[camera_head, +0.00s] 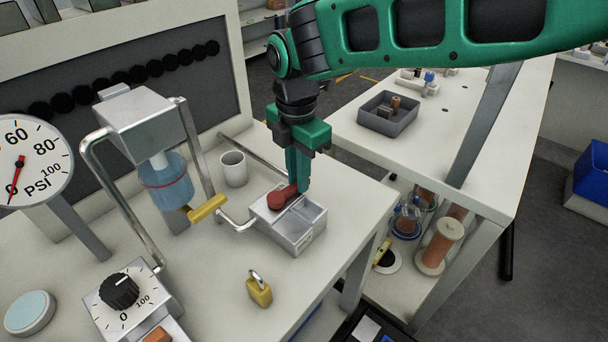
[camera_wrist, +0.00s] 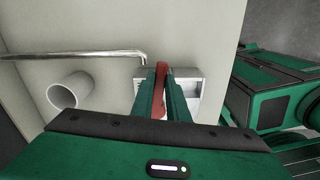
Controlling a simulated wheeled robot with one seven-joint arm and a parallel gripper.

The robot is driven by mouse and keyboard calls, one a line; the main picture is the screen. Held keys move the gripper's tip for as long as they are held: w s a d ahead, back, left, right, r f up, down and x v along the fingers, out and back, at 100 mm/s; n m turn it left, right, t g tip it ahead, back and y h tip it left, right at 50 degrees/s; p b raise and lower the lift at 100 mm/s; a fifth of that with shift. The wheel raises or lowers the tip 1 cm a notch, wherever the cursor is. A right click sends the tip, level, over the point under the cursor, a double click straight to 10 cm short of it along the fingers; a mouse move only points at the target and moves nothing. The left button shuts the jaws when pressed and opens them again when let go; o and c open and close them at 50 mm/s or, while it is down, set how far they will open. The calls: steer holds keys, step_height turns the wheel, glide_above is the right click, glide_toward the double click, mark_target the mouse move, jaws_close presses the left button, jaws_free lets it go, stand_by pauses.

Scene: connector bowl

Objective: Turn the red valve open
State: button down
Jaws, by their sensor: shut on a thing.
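The red valve handle (camera_head: 280,197) sits on top of a small metal box (camera_head: 292,238) near the right edge of the near bench. In the wrist view the red valve handle (camera_wrist: 160,88) stands between the two green fingers. My gripper (camera_head: 297,188) points down from above and is shut on the handle. In the wrist view my gripper (camera_wrist: 160,95) has a finger on each side of it. The fingers hide part of the handle, so its exact angle is hard to tell.
A white cup (camera_head: 233,168) and a bent metal pipe (camera_head: 236,222) stand left of the box. A brass padlock (camera_head: 259,289) lies in front. A pressure gauge (camera_head: 30,160) with its needle near 0 is at the left. A grey tray (camera_head: 388,114) sits on the far bench.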

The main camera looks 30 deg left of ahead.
steer(key=shift+w+a+r+n, duration=0.2)
steer(key=shift+w+a+n, duration=0.2)
steer(key=shift+w+n, duration=0.35)
steer(key=shift+s, duration=0.1)
steer(key=c, duration=1.7)
jaws_free()
steer(key=shift+s+f+n, duration=0.15)
steer(key=shift+s+n, duration=0.05)
steer(key=shift+n, duration=0.05)
step_height(320, 180, up, 11)
steer(key=shift+w+f, duration=0.1)
